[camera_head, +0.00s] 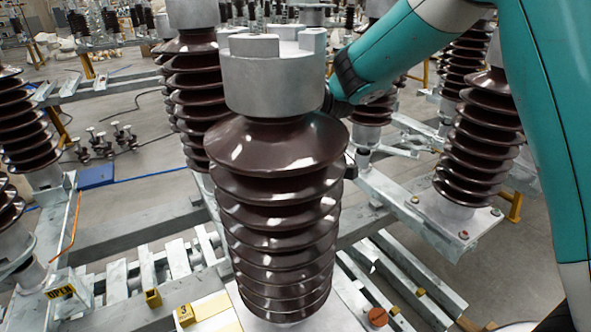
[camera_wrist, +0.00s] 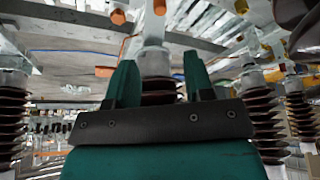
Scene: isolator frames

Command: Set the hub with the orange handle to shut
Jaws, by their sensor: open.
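A thin orange handle (camera_head: 75,222) stands upright on the frame at the left of the head view. Below it is a plate marked OPEN (camera_head: 61,292). I cannot clearly make out the hub itself. In the wrist view my gripper (camera_wrist: 158,75) has its two teal fingers apart, with nothing held between them. A grey post and a brown ribbed insulator show beyond the gap. In the head view the large front insulator hides my gripper. A thin orange line (camera_wrist: 124,46) shows in the wrist view; I cannot tell if it is the same handle.
A large brown insulator (camera_head: 278,190) with a grey cap fills the middle of the head view. More insulators (camera_head: 482,140) stand at the right and left. Metal beams (camera_head: 150,235) run between them. A yellow tag marked 3 (camera_head: 186,314) sits low. Floor shows at the left.

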